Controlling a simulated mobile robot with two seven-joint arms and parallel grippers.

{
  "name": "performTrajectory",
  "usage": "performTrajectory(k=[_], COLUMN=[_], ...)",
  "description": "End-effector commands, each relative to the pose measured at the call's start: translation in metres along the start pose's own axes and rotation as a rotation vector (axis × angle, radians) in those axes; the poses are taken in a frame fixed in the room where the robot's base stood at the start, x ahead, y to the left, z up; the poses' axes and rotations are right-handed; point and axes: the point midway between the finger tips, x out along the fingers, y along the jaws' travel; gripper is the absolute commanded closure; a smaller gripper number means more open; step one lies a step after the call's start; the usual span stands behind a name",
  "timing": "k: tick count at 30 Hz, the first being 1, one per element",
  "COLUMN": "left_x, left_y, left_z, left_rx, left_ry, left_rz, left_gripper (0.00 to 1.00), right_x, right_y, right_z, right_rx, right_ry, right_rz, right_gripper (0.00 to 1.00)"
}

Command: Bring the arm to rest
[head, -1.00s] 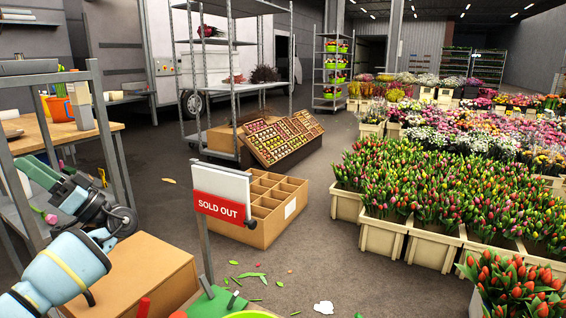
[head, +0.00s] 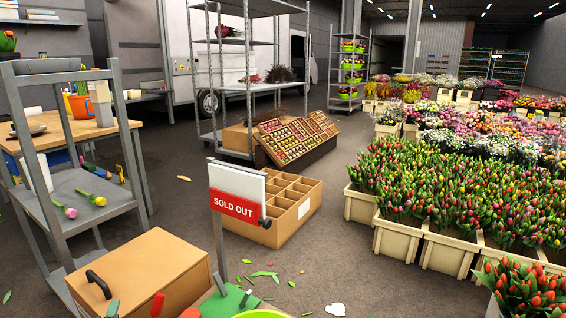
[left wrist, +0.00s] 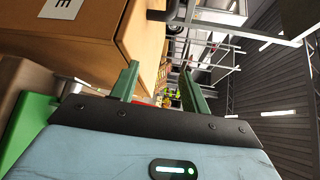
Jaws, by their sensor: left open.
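My left gripper (left wrist: 157,82) shows in the left wrist view, its two green fingers apart with nothing between them. A brown wooden or cardboard box with a white label (left wrist: 62,8) is close on the left of that view, beside the fingers. Whether the left finger touches the box I cannot tell. My right gripper is in no view.
In the head view a grey shelf frame (head: 78,130) with two tulips stands at left. A brown box (head: 140,270) is low in front. A SOLD OUT sign (head: 236,204) stands near a divided crate (head: 290,222). Tulip crates (head: 400,240) fill the right; grey floor lies between.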

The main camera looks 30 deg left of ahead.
Motion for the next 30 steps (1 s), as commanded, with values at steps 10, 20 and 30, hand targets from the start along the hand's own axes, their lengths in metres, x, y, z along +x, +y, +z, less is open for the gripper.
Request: performTrajectory(k=[10, 20, 30], left_x=[-0.158, -0.3, -0.374], left_y=[0.163, 0.209, 0.217], left_z=[0.005, 0.02, 0.019], left_rx=[0.023, -0.088, -0.27], left_ry=[0.33, 0.507, 0.51], left_rz=[0.632, 1.03, 1.193], left_gripper=[0.54, 0.54, 0.54], right_x=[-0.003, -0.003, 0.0], right_y=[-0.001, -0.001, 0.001], right_z=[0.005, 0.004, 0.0], right_rx=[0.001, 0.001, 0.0], right_ry=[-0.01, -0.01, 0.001], right_rz=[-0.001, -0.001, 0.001], right_gripper=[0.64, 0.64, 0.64])
